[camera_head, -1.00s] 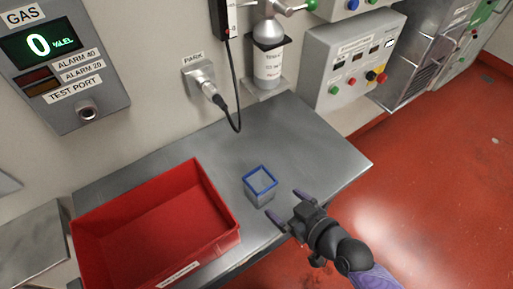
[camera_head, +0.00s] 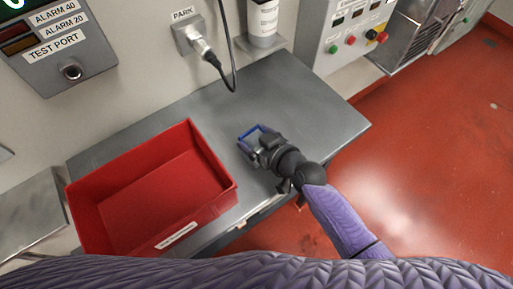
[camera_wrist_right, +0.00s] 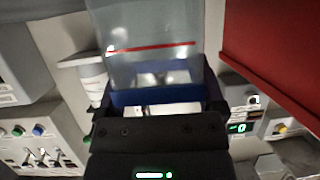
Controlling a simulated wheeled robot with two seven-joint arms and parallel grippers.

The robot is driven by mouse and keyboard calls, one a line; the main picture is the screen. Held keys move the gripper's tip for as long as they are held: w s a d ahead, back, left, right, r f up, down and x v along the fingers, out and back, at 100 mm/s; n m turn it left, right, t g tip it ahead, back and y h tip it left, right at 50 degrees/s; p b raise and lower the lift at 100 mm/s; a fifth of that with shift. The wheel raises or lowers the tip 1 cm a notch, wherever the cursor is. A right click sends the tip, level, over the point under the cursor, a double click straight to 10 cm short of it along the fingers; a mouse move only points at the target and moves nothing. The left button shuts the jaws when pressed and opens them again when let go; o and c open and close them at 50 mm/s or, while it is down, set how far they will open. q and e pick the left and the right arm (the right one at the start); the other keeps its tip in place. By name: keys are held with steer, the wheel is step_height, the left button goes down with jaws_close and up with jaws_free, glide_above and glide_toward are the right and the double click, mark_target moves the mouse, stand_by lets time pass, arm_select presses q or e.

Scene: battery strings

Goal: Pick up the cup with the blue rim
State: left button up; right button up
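The cup with the blue rim (camera_head: 249,132) stands at the grey table's front right part, right of the red bin. My right gripper (camera_head: 262,148) is at the cup and covers much of its body in the head view. In the right wrist view the cup's blue band (camera_wrist_right: 155,97) lies between the two dark fingers of the right gripper (camera_wrist_right: 158,108). The fingers are close to the cup's sides; whether they press on it I cannot tell. My left gripper is not in view.
A red open bin (camera_head: 214,203) stands left of the cup, with a small gap between them. The grey table (camera_head: 310,100) is clear behind and right of the cup. A cable hangs from the wall plug (camera_head: 199,47) over the table's back.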

steer(key=c, duration=0.9)
